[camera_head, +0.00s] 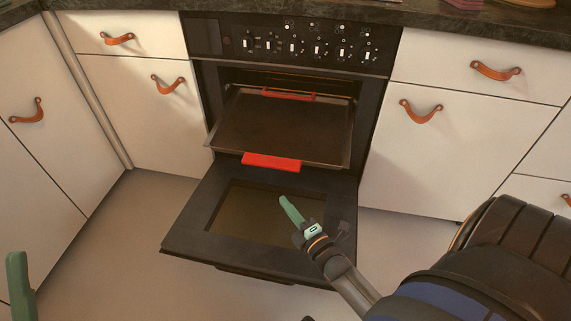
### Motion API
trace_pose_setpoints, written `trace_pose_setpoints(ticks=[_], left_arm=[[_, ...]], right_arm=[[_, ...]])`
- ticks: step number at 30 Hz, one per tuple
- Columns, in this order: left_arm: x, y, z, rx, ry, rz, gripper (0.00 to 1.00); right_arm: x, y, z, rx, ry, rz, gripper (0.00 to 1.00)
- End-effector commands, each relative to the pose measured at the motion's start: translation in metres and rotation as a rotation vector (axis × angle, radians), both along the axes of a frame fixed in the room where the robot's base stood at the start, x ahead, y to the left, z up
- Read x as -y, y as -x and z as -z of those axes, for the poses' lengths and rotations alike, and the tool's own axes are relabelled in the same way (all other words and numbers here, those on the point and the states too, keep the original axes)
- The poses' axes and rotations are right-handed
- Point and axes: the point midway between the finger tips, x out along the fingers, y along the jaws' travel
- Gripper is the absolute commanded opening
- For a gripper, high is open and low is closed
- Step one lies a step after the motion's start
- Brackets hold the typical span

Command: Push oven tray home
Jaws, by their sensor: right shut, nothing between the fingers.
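The oven tray (285,130) is a dark flat tray with a red handle (271,162) on its front edge and another red piece (288,95) at its back. It sits level in the oven (203,85), with its front part sticking out over the lowered oven door (197,228). My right gripper (287,203) has green fingers, shut and empty. In the picture it lies over the door's glass, below and slightly right of the front red handle, apart from it. Part of my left gripper (18,285) shows as a green finger at the lower left edge; its jaw state is hidden.
The oven door hangs open, low in front of the oven. White cabinets with orange leather pulls (421,112) flank it on both sides. A dark stone counter (460,22) runs above. Grey floor (120,250) is free left of the door.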

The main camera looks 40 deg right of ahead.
Motion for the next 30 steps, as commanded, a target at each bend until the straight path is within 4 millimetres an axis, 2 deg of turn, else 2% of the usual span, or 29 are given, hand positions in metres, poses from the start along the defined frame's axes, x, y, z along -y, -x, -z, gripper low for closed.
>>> trace_pose_setpoints(ticks=[6, 12, 18, 30], left_arm=[[0.002, -0.001, 0.021, -0.015, 0.004, 0.011, 0.69], [0.004, -0.002, 0.037, -0.018, -0.009, 0.006, 0.69], [0.005, -0.002, 0.047, -0.02, -0.018, 0.002, 0.69], [0.006, -0.003, 0.049, -0.024, -0.025, -0.001, 0.69]], right_arm=[[0.004, -0.048, 0.002, 0.004, 0.0, -0.001, 0.0], [0.011, -0.086, 0.003, 0.001, 0.001, 0.0, 0.0], [0.031, -0.101, 0.002, -0.001, 0.0, -0.001, 0.0], [0.037, -0.106, 0.0, -0.002, -0.003, 0.0, 0.0]])
